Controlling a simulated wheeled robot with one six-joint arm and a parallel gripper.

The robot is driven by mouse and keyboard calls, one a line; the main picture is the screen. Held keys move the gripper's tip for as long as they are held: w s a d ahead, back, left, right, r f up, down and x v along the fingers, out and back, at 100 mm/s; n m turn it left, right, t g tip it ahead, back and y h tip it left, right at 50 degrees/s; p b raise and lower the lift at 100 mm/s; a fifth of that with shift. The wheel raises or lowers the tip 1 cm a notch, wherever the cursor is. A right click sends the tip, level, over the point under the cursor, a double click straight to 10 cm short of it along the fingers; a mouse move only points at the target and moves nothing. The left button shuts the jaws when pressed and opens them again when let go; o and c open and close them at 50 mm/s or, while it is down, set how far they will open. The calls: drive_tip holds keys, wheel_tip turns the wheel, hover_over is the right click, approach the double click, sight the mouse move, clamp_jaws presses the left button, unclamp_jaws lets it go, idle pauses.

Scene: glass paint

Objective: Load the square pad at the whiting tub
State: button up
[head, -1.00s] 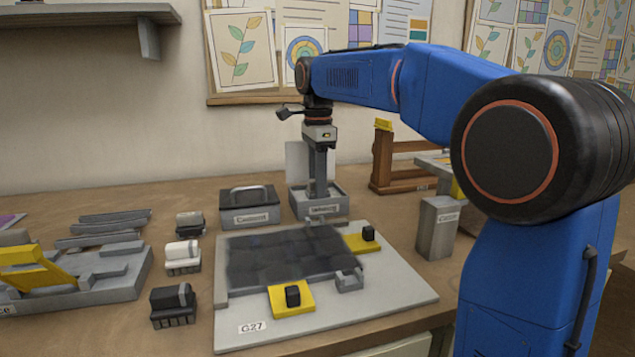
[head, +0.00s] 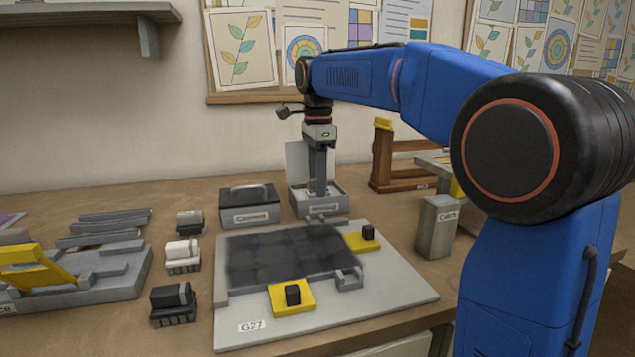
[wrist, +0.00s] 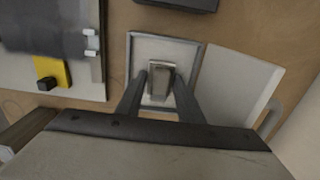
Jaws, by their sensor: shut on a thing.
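The whiting tub (head: 320,207) is a grey, open, square box with a label on its front, at the back middle of the bench. My gripper (head: 318,188) points straight down into it. In the wrist view, the tub's rim (wrist: 130,55) surrounds my fingers, and they are shut on a small grey-brown block, the square pad (wrist: 158,72), held inside the tub. The pale floor of the tub shows around it. The pad's lower face is hidden, so I cannot tell whether it touches the floor or carries powder.
In front lies a board with a dark panel (head: 290,258) and yellow clamps (head: 292,297). A grey bin (head: 437,228) and wooden rack (head: 384,160) stand right.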

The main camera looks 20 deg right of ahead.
drive_tip(key=shift+r, duration=3.45)
